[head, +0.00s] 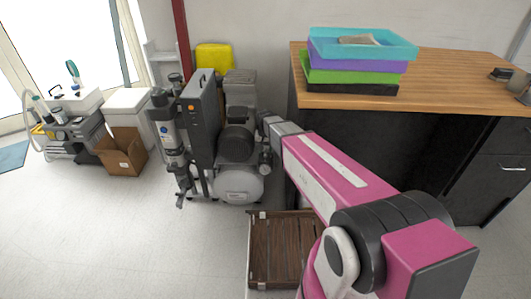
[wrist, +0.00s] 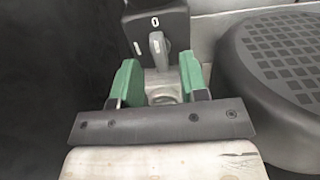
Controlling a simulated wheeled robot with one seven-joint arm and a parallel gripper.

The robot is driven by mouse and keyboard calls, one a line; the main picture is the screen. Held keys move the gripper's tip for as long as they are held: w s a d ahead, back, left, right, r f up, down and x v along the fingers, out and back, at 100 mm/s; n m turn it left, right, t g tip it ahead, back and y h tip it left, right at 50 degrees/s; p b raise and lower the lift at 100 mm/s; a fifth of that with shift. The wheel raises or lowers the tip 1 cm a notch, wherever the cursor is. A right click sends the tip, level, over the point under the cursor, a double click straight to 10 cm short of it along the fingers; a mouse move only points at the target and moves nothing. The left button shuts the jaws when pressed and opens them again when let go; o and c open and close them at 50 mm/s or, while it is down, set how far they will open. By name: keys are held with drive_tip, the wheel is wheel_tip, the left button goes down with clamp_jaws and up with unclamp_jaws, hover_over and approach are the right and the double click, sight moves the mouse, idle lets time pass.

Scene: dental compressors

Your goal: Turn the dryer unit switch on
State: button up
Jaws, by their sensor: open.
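In the wrist view a dark switch plate (wrist: 157,22) carries a white 0 at its top and an I at its left. The grey switch knob (wrist: 157,46) stands about upright, in line with the 0. My gripper (wrist: 158,76) has two green fingers, open, one on each side below the knob, with nothing held between them. Contact with the knob cannot be told. In the head view my gripper is at the right side of the compressor (head: 238,146), its fingers hardly visible. A tall dark grey cabinet (head: 203,112) stands at the compressor's left. The switch cannot be made out there.
A dark ribbed round cover (wrist: 275,75) is close to the right of my gripper. A wooden crate (head: 250,265) lies on the floor below my arm. A wood-topped counter (head: 450,75) with stacked trays (head: 352,65) stands at right. Floor at left front is clear.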

drive_tip(key=shift+f, duration=1.05)
clamp_jaws()
